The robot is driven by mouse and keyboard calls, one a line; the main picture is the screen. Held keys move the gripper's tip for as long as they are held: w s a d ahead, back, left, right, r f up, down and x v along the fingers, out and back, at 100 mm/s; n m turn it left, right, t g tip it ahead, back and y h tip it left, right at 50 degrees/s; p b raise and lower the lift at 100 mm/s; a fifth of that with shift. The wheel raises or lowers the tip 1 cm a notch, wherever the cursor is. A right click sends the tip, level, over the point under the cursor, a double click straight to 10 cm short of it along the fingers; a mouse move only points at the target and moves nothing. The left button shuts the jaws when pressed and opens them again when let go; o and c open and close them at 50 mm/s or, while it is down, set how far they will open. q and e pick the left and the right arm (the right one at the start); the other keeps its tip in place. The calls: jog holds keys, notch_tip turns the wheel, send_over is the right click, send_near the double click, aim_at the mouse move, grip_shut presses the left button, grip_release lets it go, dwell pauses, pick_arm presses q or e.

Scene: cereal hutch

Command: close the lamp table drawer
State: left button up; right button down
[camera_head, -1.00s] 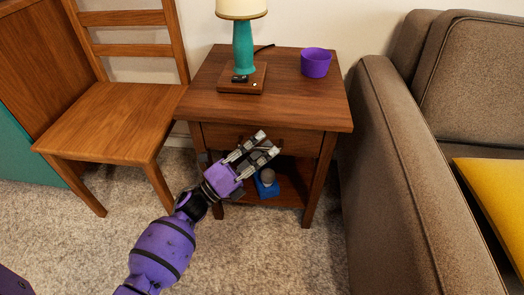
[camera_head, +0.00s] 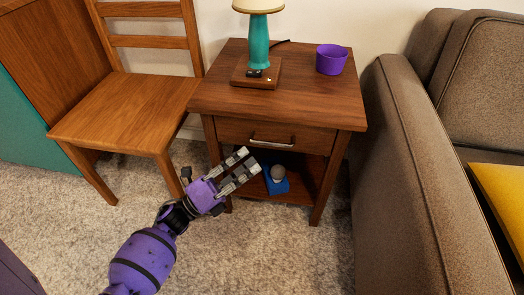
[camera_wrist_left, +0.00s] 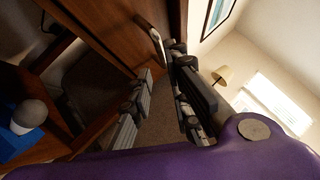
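The lamp table (camera_head: 222,98) is dark brown wood with an open lower shelf. Its drawer (camera_head: 235,132) looks flush, or nearly so, with the table's frame in the head view. A silver bar handle (camera_head: 271,142) is on the drawer front, and it also shows in the left wrist view (camera_wrist_left: 150,36). My left gripper (camera_head: 249,163) is open and empty, its two fingers apart, just below and left of the handle, not around it. Its fingers also show apart in the left wrist view (camera_wrist_left: 163,92). My right gripper is in no view.
A teal lamp (camera_head: 259,40) and a purple bowl (camera_head: 331,60) stand on the tabletop. A blue object with a grey ball (camera_head: 277,176) is on the lower shelf. A wooden chair (camera_head: 130,110) is left, a brown sofa (camera_head: 405,180) right. Carpet in front is clear.

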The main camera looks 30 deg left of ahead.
pick_arm(q)
jog(key=shift+v, duration=1.4)
